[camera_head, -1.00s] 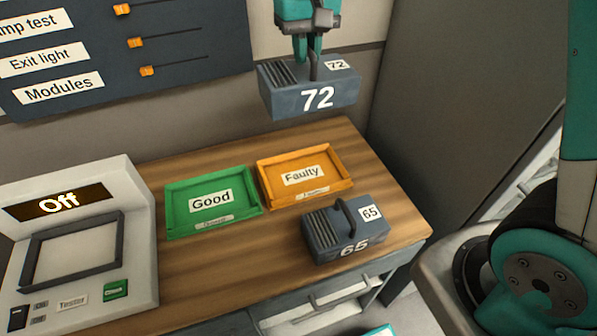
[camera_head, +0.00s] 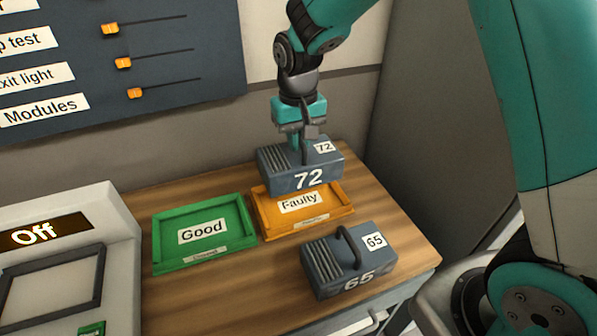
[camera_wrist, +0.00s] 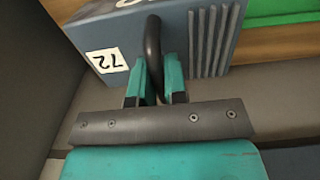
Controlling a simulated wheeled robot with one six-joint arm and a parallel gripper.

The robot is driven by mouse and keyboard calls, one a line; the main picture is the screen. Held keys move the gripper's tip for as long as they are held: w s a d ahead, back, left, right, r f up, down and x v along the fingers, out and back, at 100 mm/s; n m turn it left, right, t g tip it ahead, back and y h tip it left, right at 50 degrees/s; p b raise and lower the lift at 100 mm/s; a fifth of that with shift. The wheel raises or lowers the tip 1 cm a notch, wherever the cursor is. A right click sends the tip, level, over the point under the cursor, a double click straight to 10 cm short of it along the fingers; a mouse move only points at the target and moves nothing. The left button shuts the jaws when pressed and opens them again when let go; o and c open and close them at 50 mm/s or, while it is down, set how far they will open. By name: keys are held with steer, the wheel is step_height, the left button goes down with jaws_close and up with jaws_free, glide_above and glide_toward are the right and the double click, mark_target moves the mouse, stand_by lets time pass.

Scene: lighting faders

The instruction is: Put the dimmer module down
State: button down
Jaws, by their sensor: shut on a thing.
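The dimmer module 72 (camera_head: 300,172) is a blue-grey box with a dark handle, ribs and a "72" label. My gripper (camera_head: 304,147) is shut on its handle from above. In the head view the module hangs upright over the back of the orange "Faulty" tray (camera_head: 333,213) and hides part of it; whether it touches the tray cannot be told. The wrist view shows the module (camera_wrist: 130,45) with its handle between my gripper's fingers (camera_wrist: 156,72).
The green "Good" tray (camera_head: 160,244) is left of the orange one, empty. Module 65 (camera_head: 322,268) stands in front of the Faulty tray. A tester (camera_head: 120,225) reading "Off" stands at the left. A slider panel (camera_head: 215,80) hangs on the wall behind.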

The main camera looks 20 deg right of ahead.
step_height(320, 180, down, 9)
steer(key=shift+f+p, duration=0.1)
steer(key=shift+p, duration=0.3)
steer(key=c, duration=1.1)
jaws_free()
steer(key=shift+f, duration=0.1)
steer(key=shift+c, duration=0.2)
